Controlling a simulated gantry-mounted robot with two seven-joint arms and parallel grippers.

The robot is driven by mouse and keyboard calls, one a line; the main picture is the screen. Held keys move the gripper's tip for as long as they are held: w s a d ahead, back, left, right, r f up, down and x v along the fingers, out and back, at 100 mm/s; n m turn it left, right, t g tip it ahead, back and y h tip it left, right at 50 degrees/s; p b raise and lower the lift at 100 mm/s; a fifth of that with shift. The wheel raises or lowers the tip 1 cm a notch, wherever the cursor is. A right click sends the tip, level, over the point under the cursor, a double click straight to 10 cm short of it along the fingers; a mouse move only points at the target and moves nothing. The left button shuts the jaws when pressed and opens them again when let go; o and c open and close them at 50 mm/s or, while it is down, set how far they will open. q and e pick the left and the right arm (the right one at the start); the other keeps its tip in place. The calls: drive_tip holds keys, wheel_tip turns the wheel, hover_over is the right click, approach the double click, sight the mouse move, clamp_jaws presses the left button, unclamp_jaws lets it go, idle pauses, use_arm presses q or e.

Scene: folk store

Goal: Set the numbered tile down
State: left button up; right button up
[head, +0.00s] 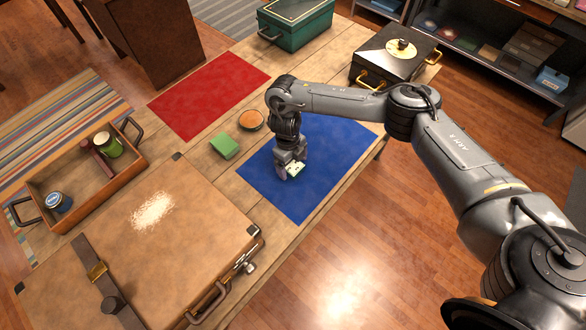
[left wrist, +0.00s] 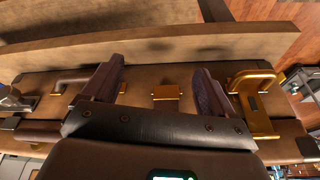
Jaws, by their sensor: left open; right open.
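The numbered tile (head: 296,169), small and pale with dark marks, shows at the fingertips of my right gripper (head: 290,171) in the head view. It is over the blue mat (head: 340,147). The right gripper points down and its jaws are open around or beside the tile; I cannot tell which, nor whether the tile lies flat on the mat. My left gripper (left wrist: 157,88) shows only in the left wrist view. Its two dark fingers are apart, with a brass latch (left wrist: 166,92) seen between them.
A green block (head: 225,146) and a bowl of orange stuff (head: 250,120) stand left of the blue mat. A red mat (head: 205,95) lies beyond. A tan case (head: 185,240), a wooden tray (head: 47,185), a green box (head: 297,28) and a black case (head: 385,62) surround them.

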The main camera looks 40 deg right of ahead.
drive_tip(key=shift+f, duration=0.45)
drive_tip(key=c, duration=1.1)
drive_tip(key=shift+c, duration=0.4)
drive_tip(key=shift+r, duration=0.15)
